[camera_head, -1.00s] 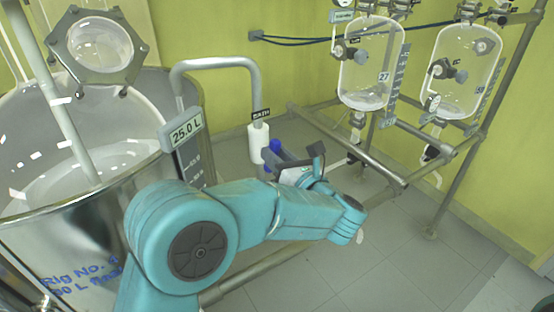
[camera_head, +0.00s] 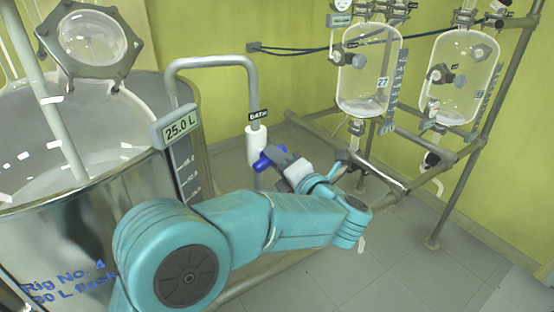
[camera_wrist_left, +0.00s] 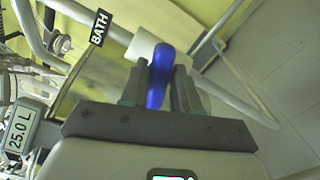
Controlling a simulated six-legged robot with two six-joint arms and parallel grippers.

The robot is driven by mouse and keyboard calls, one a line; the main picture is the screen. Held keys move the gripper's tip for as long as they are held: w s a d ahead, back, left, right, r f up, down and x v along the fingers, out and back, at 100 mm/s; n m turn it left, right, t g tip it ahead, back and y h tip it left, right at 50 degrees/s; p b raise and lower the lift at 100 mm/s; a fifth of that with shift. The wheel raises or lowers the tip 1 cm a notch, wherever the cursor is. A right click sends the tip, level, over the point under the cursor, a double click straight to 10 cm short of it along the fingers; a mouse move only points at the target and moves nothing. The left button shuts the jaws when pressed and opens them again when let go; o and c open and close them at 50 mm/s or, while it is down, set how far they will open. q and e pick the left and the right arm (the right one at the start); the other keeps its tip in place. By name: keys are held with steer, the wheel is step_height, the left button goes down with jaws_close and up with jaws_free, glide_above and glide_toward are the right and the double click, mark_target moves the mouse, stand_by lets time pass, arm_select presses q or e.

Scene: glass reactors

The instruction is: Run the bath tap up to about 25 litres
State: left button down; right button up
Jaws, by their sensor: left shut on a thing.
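The bath tap has a white body (camera_head: 256,146) on a bent grey pipe with a black BATH label (camera_head: 258,115). Its blue handle (camera_head: 268,158) sticks out toward the right. My left gripper (camera_head: 277,157) is shut on the blue handle. In the left wrist view the handle (camera_wrist_left: 157,80) stands between the two fingers of the gripper (camera_wrist_left: 160,88). The display (camera_head: 178,127) on the steel bath (camera_head: 90,235) reads 25.0 L; it also shows in the left wrist view (camera_wrist_left: 20,129). The scale strip (camera_head: 188,170) hangs below it. My right gripper is in neither view.
Two glass vessels, one at centre right (camera_head: 368,75) and one at far right (camera_head: 462,78), hang on a metal pipe frame (camera_head: 452,185) beyond my arm. A round glass port (camera_head: 88,40) is above the bath. The tiled floor at lower right is mostly clear.

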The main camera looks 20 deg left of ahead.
arm_select(q)
steer(key=shift+m+p, duration=0.5)
steer(key=shift+m, duration=1.6)
steer(key=c, duration=1)
jaws_free()
steer(key=shift+w+a+f, duration=0.1)
steer(key=shift+f, duration=0.05)
steer(key=shift+o, duration=0.2)
